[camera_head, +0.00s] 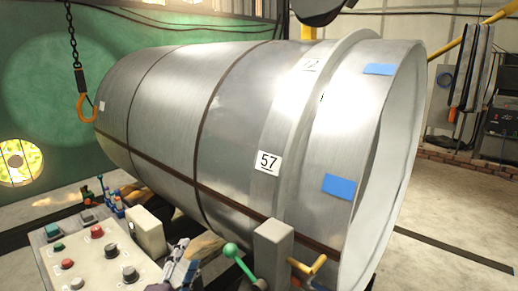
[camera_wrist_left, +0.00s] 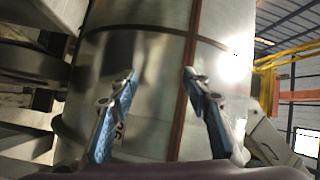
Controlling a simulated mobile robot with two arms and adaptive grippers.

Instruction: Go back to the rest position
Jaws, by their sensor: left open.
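My left gripper (camera_head: 183,268) shows low in the head view, in front of the large metal cylinder and right of the control panel; it is small and partly cut off there. In the left wrist view its two blue-padded fingers (camera_wrist_left: 160,80) stand apart with nothing between them. The metal cylinder's side fills the space behind them. My right gripper is not in view.
The metal cylinder (camera_head: 240,100) with brown bands and a "57" label takes up the middle. A control panel (camera_head: 95,262) with several knobs stands lower left. A green-knobbed lever (camera_head: 231,250) and a yellow handle (camera_head: 318,265) stand below it. An orange hook (camera_head: 87,108) hangs left.

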